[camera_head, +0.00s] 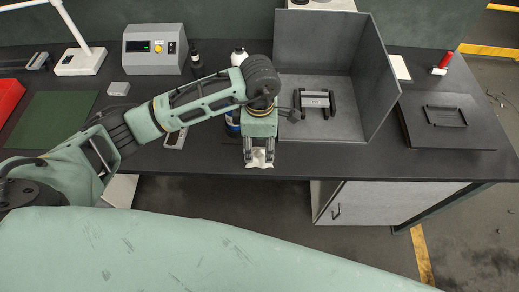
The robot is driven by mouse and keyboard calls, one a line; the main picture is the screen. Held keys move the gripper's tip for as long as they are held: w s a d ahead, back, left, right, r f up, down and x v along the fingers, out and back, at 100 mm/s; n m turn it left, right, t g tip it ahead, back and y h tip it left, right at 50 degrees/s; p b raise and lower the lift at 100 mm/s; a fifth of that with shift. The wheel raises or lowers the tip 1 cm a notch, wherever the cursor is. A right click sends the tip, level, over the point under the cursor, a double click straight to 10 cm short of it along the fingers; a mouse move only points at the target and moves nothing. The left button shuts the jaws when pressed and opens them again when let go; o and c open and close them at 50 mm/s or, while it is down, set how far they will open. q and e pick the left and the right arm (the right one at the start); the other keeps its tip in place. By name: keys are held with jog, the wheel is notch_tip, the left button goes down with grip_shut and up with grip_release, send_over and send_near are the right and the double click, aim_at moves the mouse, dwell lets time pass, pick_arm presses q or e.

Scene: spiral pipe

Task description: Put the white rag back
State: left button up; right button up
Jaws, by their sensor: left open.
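My left gripper (258,158) points down over the front edge of the dark table (215,160). It is open, with its two fingers apart. A small crumpled white rag (260,164) shows at its fingertips, by the table edge. I cannot tell whether the rag touches the fingers or rests on the table, as the gripper partly hides it. My right gripper is not in view.
A grey open-fronted box (322,62) with a black-handled part (314,100) inside stands right of the gripper. Bottles (239,56), partly hidden by my arm, stand behind. A grey control box (154,50) and green mat (50,120) are left. A black case (445,120) lies right.

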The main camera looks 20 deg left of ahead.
aim_at(259, 151)
pick_arm(q)
notch_tip(259, 151, up, 8)
jog(key=b, duration=0.1)
jog(key=shift+r, duration=0.2)
